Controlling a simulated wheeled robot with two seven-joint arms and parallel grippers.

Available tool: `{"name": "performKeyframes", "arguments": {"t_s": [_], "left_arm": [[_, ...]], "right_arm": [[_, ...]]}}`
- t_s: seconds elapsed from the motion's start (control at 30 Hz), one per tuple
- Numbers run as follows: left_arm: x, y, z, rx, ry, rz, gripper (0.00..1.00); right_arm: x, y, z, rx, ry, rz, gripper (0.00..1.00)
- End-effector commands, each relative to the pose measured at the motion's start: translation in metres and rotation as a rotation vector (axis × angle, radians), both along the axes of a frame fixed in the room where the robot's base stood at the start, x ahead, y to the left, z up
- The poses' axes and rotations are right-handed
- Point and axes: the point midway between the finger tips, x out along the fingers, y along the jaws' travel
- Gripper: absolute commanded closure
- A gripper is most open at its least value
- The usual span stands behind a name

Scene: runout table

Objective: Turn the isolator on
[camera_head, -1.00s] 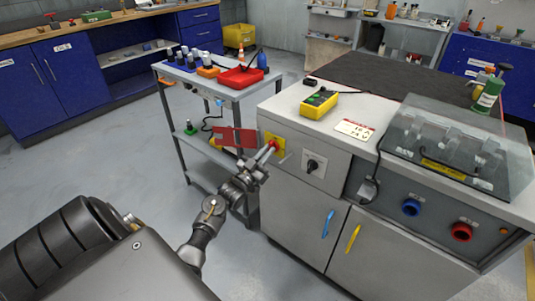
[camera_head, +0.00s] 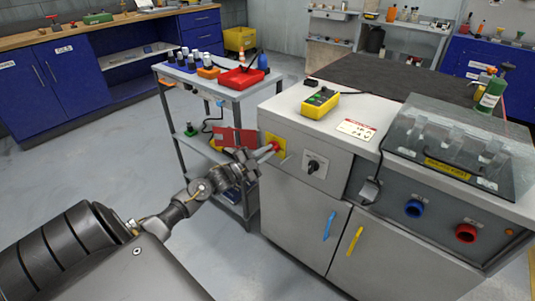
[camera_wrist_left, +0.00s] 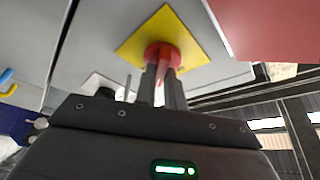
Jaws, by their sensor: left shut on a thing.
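The isolator is a red knob (camera_head: 275,146) on a yellow plate (camera_head: 280,153), set at the left end of the grey cabinet's front. My left gripper (camera_head: 266,151) reaches it from the left and is shut on the red knob. In the left wrist view the two fingers (camera_wrist_left: 162,85) stand on either side of the red handle (camera_wrist_left: 162,55), with the yellow plate (camera_wrist_left: 140,45) behind it looking tilted like a diamond. The fingers hide part of the knob, and I cannot read its position marks. My right gripper is not in view.
A red panel (camera_head: 233,138) sits just left of the isolator, close to my gripper. A black rotary switch (camera_head: 313,167) is to the right. A grey cart (camera_head: 230,92) with bottles and a red tray stands behind. Open floor (camera_head: 90,165) lies left.

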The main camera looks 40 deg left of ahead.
Motion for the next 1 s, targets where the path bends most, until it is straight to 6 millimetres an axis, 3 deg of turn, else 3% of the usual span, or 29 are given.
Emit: {"name": "performKeyframes", "arguments": {"t_s": [0.5,1.0], "left_arm": [[0.000,0.001,0.002,0.436,0.010,-0.001,1.00],[0.000,0.001,0.002,0.604,0.014,0.000,1.00]], "right_arm": [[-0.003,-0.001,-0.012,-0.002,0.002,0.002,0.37],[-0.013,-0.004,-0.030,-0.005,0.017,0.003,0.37]]}}
